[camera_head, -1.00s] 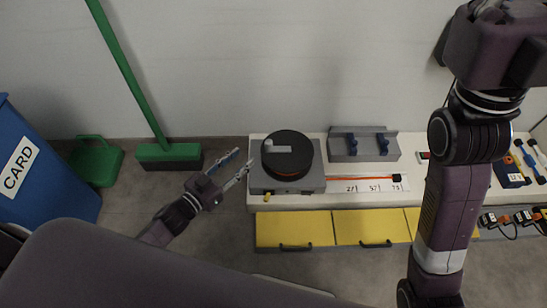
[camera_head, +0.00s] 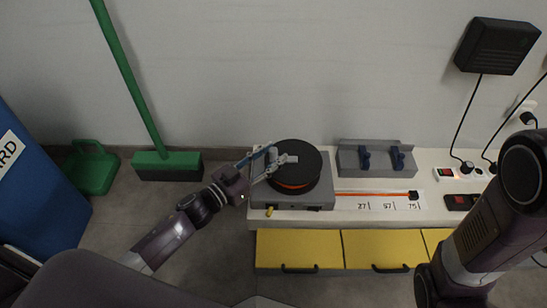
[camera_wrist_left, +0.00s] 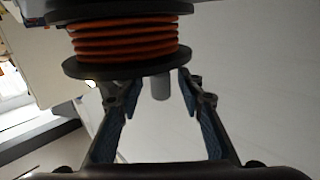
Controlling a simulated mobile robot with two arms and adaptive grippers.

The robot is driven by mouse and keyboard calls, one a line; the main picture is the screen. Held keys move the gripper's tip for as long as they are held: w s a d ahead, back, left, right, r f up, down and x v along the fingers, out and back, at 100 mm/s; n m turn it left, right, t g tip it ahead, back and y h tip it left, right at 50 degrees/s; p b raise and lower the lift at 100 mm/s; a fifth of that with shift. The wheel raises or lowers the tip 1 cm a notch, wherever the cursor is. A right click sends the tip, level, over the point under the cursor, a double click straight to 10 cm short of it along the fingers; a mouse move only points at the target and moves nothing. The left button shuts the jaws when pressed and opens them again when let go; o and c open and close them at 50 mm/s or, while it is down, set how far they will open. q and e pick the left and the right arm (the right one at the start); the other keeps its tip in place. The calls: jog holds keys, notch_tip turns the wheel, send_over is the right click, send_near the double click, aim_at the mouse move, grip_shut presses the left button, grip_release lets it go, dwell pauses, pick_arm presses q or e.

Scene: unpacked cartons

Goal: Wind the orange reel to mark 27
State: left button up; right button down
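The black reel (camera_head: 312,163) with orange cord wound under its top disc sits on a grey base (camera_head: 320,194) on the white bench. Its grey crank (camera_head: 288,159) points left. The cord runs right along a white scale marked 27, a middle number and 75 (camera_head: 385,206). The cord's dark end piece (camera_head: 413,196) is by 75. My left gripper (camera_head: 272,163) is at the reel's left side. In the left wrist view its fingers (camera_wrist_left: 158,93) are apart, with the grey crank peg (camera_wrist_left: 160,88) between the tips, not visibly gripped. My right gripper is out of view.
A grey holder with blue clips (camera_head: 376,157) stands behind the scale. Yellow drawers (camera_head: 300,247) lie below the bench front. Red switches and cables are at right; a green broom (camera_head: 168,163) leans at left.

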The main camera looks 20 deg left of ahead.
pick_arm(q)
jog(key=shift+w+d, duration=0.2)
jog(key=shift+w, duration=0.15)
jog(key=shift+c, duration=0.4)
grip_shut()
